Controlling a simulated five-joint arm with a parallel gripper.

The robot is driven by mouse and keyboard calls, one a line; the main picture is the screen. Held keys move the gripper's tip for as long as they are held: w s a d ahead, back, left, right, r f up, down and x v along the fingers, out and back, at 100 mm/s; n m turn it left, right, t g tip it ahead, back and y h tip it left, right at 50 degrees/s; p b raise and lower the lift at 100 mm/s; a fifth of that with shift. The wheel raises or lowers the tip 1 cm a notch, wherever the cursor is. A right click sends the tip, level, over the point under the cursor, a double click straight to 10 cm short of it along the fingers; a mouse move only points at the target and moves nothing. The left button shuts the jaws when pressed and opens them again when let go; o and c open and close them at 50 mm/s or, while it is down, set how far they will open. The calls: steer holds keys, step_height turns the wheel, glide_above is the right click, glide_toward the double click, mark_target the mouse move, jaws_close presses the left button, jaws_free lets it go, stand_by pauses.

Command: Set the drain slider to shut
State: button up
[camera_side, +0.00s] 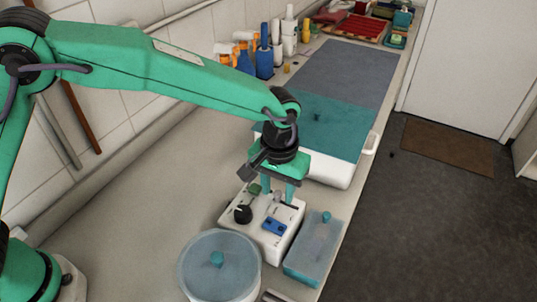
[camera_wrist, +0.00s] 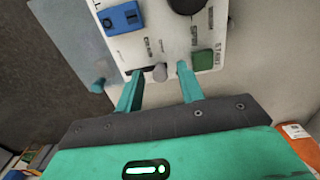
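A white control box (camera_side: 262,240) stands on the counter; its labelled panel fills the top of the wrist view (camera_wrist: 150,48). A small grey slider knob (camera_wrist: 160,72) sits near the panel's edge, at the end of a dark slot. I take it for the drain slider; its labels are too small to read. My gripper (camera_wrist: 160,70) is open, with one teal finger on each side of the knob and visible gaps between. In the side view my gripper (camera_side: 279,193) points down at the box's far edge.
The panel also holds a blue rocker switch (camera_wrist: 123,18), a black dial (camera_side: 243,214) and a green button (camera_wrist: 203,60). A round lidded tub (camera_side: 217,280) and a clear teal-lidded box (camera_side: 311,252) stand close by.

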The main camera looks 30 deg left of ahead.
jaws_close()
steer(key=shift+d, duration=2.3)
jaws_free()
